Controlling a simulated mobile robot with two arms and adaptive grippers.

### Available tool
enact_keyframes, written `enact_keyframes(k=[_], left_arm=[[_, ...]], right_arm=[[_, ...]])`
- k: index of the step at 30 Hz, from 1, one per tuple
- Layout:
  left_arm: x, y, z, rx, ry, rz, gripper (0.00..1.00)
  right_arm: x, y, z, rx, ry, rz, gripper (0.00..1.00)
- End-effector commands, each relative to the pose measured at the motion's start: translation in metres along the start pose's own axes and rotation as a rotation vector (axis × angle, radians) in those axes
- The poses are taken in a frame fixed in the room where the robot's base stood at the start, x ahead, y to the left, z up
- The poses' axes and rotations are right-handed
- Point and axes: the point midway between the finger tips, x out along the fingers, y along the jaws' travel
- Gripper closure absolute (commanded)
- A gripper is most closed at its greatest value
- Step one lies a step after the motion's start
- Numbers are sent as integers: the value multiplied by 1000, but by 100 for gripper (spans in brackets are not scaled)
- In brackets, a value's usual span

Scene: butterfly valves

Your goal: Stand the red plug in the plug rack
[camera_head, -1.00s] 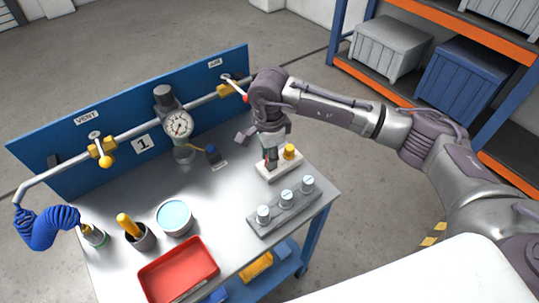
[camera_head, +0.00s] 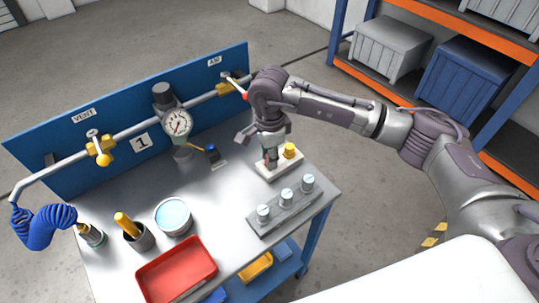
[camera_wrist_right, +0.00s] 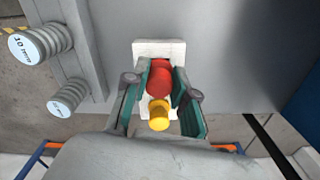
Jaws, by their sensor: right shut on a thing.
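The plug rack is a small white block (camera_head: 282,170) on the bench; it also shows in the wrist view (camera_wrist_right: 157,47). A yellow plug (camera_head: 289,149) stands upright in it and shows in the wrist view (camera_wrist_right: 158,114). My right gripper (camera_head: 269,160), pointing down over the rack's left part, is shut on the red plug (camera_head: 266,157). In the wrist view the red plug (camera_wrist_right: 159,82) sits between the two green-padded fingers, beside the yellow one. The fingers hide its lower end, so I cannot tell whether it is seated. My left gripper is not in view.
A grey block with several white-topped cylinders (camera_head: 286,206) lies in front of the rack. A red tray (camera_head: 178,270), a blue-topped tub (camera_head: 173,216) and a gauge (camera_head: 177,123) are left. The blue back panel (camera_head: 60,150) carries the pipe. The bench's middle is clear.

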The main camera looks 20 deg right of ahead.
Motion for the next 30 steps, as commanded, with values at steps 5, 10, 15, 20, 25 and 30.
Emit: enact_keyframes(k=[5,10,15,20,25,30], left_arm=[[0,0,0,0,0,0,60],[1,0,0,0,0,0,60],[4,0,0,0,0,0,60],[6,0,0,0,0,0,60],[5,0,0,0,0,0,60],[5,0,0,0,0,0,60]], right_arm=[[0,0,0,0,0,0,92],[2,0,0,0,0,0,92],[4,0,0,0,0,0,92],[5,0,0,0,0,0,92],[5,0,0,0,0,0,92],[5,0,0,0,0,0,51]])
